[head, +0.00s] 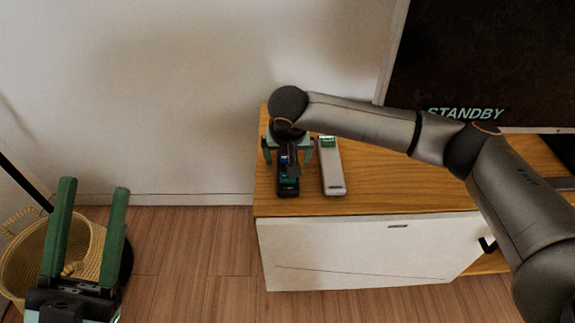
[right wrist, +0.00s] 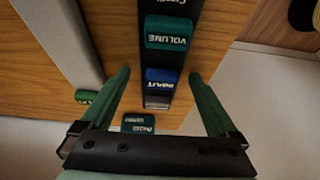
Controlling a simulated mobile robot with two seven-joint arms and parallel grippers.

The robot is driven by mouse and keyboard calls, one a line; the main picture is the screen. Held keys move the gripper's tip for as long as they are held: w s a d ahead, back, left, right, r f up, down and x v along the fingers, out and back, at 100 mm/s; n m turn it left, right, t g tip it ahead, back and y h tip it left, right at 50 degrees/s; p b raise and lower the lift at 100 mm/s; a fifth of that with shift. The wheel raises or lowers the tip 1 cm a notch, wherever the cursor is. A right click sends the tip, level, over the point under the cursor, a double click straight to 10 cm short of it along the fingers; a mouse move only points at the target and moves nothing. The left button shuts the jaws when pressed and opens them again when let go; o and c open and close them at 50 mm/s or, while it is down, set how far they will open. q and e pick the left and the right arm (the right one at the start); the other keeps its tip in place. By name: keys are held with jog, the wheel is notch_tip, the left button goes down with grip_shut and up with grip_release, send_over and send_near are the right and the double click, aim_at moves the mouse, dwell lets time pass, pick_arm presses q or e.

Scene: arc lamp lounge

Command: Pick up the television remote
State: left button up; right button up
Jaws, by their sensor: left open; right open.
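A black remote (head: 288,189) lies on the wooden top of the cabinet near its left end. In the right wrist view the remote (right wrist: 166,60) shows a green VOLUME button and a blue INPUT button. My right gripper (head: 288,156) is open above it, with one green finger on each side of the remote in the right wrist view (right wrist: 159,76). I cannot tell how far down the fingertips reach. In the head view the gripper and wrist cover the remote's far part. My left gripper (head: 94,188) is open and empty, over the floor at the left.
A light grey handset (head: 333,178) with a green top lies just right of the black remote, close to a right finger. A television (head: 480,60) reading STANDBY stands at the back right of the cabinet (head: 400,203). A woven basket (head: 22,262) is at the lower left.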

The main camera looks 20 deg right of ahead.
grip_shut()
dwell(0.7)
